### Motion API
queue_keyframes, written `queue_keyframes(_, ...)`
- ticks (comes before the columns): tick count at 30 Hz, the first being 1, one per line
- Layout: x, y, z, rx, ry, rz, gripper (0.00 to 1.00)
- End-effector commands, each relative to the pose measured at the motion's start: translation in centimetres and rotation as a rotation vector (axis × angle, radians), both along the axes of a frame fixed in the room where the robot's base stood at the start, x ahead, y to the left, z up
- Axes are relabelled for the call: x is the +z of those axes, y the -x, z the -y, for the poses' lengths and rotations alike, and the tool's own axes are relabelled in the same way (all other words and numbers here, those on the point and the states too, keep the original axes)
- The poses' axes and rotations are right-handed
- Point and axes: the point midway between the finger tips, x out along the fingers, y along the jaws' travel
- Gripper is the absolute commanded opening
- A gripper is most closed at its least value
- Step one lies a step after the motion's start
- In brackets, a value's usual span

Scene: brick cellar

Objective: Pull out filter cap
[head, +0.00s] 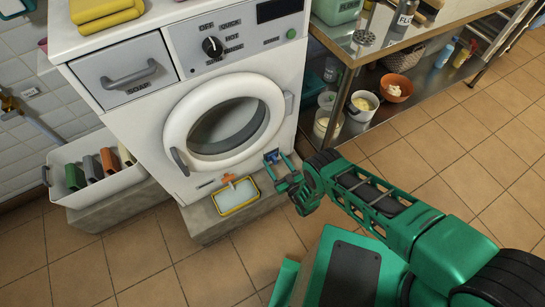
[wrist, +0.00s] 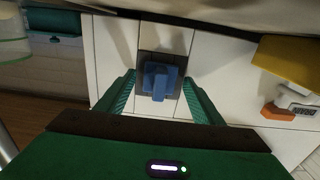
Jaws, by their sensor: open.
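The blue filter cap (wrist: 158,82) shows in the wrist view, with a raised grip bar, in a dark square recess (wrist: 146,60) in the white front of the washing machine. In the head view the cap (head: 271,155) is a small blue patch low at the machine's right, partly hidden by my gripper (head: 278,160). In the wrist view my gripper (wrist: 160,88) is open, with one green finger on each side of the cap. A gap shows between the cap and each finger. The washing machine (head: 141,104) has a round door that looks shut.
A white bin (head: 122,182) holds several coloured items. A metal shelf table (head: 341,97) with bowls and bottles stands right. The tiled floor in front is clear.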

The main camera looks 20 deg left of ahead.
Motion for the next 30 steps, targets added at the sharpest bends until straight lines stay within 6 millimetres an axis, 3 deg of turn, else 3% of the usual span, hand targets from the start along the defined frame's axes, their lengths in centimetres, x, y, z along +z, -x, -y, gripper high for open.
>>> queue_keyframes(15, 0.0, 0.02, -0.01, 0.001, 0.0, 0.0, 0.61)
queue_keyframes(16, 0.0, 0.02, -0.01, 0.001, 0.0, 0.0, 0.59)
queue_keyframes(23, 0.0, 0.02, -0.03, 0.001, 0.0, 0.0, 0.06)
queue_keyframes(30, -0.03, 0.32, 0.32, 0.001, 0.0, 0.0, 0.06)
